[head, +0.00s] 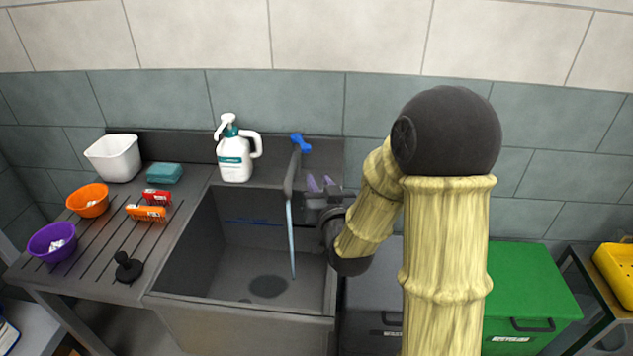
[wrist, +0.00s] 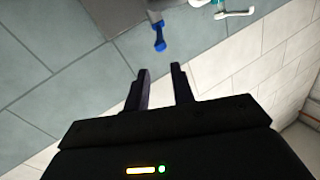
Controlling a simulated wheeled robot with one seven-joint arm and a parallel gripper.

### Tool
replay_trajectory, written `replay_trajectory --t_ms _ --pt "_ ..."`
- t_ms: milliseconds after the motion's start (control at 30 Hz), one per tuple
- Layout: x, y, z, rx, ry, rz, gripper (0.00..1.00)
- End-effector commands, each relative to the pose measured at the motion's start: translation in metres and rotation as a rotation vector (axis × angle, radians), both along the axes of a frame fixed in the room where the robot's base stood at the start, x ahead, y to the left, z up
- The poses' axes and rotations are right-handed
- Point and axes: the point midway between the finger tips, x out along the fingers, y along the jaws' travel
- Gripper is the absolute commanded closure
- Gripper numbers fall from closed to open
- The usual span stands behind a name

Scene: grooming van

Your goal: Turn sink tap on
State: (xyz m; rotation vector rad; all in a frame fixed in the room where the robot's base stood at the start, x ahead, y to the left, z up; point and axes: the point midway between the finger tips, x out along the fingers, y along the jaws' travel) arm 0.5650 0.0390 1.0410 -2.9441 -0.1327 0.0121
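The sink tap (head: 291,172) is a dark grey spout over the right part of the sink (head: 165,290), with a blue lever (head: 300,143) at its top. A thin pale-blue stream of water (head: 291,240) runs from the spout down to the basin floor. My gripper (head: 320,184) is just right of the tap, its fingers pointing up. In the wrist view the two dark fingers (wrist: 160,71) stand apart with nothing between them. The blue lever (wrist: 159,37) is beyond the fingertips there, not touching them.
A white pump bottle (head: 235,160) stands behind the sink. The draining board at left holds a white tub (head: 114,158), an orange bowl (head: 88,200), a purple bowl (head: 52,242) and small boxes. A green bin (head: 530,290) is at right.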

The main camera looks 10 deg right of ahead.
Motion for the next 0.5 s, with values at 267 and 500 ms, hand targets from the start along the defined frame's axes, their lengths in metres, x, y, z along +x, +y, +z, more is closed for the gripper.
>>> replay_trajectory --t_ms 267,500 --pt "-0.008 0.0 -0.018 -0.049 0.153 0.012 1.0" --pt "-0.041 -0.008 -0.055 -0.135 0.477 0.026 1.0"
